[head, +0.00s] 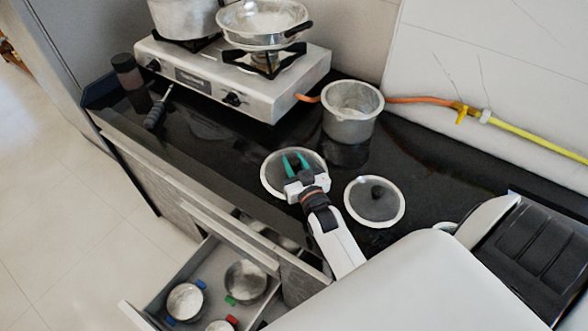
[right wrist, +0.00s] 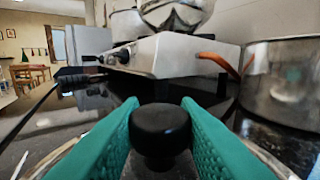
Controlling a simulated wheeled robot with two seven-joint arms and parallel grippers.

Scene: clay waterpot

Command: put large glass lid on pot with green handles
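A larger glass lid (head: 270,180) with a pale rim lies on the black counter. My right gripper (head: 295,163) has teal fingers on both sides of its black knob (right wrist: 160,130). In the right wrist view the fingers (right wrist: 160,110) appear to press on the knob's sides. A smaller glass lid (head: 360,205) with a dark knob lies to the right. A pot with a green handle (head: 245,281) sits in the open drawer at lower left; its other handle is hidden. My left gripper is not in view.
The drawer (head: 150,322) also holds a pot with blue handles (head: 184,302) and one with a red handle (head: 221,326). A metal pot (head: 350,120) stands on the counter behind the lids. A stove (head: 205,78) bears a pot and a pan.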

